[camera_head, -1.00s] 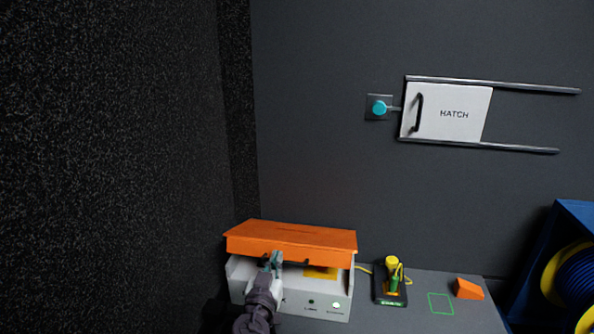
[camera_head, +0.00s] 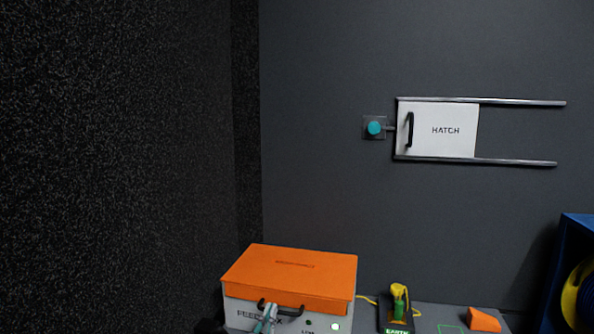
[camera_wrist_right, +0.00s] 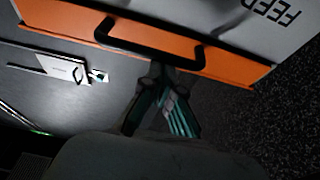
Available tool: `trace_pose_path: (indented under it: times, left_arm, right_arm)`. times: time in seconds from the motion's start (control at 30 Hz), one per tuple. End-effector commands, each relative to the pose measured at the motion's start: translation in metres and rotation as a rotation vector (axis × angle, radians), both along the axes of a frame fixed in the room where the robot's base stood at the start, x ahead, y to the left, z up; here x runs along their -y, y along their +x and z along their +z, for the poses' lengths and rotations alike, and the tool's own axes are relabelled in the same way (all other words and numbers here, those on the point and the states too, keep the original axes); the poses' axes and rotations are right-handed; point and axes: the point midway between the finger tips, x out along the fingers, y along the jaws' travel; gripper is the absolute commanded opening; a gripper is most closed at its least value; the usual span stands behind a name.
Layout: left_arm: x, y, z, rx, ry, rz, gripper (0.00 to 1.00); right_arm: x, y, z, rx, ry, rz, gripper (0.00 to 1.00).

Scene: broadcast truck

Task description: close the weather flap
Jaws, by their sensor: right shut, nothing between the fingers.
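The weather flap is the orange lid (camera_head: 290,271) on a light grey box (camera_head: 238,314) in the lower middle of the head view. It lies down over the box top, and no gap shows under its front edge. Its black handle (camera_head: 284,309) is on the front lip; the handle also shows in the wrist view (camera_wrist_right: 142,46). My right gripper (camera_head: 268,314) is at the left part of the handle. In the wrist view its fingers (camera_wrist_right: 160,80) are shut with tips close to the handle; whether they touch it is unclear. My left gripper is out of view.
A white hatch (camera_head: 437,130) on rails and a teal knob (camera_head: 374,128) are on the back wall. Right of the box are a black earth unit (camera_head: 396,326) with a yellow-green plug and an orange wedge (camera_head: 483,320). A dark speckled wall (camera_head: 110,160) is close on the left.

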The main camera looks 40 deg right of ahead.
Motion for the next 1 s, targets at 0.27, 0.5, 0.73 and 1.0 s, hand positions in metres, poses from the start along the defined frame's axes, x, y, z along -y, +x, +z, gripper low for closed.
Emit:
trace_pose_path:
  times: [0.27,0.5,0.73,1.0]
  left_arm:
    - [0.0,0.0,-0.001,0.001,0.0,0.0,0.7]
    - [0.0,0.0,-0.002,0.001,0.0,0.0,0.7]
    - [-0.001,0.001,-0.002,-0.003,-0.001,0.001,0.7]
    - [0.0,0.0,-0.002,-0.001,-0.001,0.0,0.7]
  right_arm:
    - [0.002,-0.001,-0.023,-0.028,0.016,0.002,0.0]
    - [0.002,-0.001,-0.024,-0.029,0.017,0.003,0.0]
    - [0.001,-0.001,-0.017,-0.025,0.017,0.004,0.0]
    - [0.0,-0.001,0.038,-0.004,0.006,0.004,0.0]
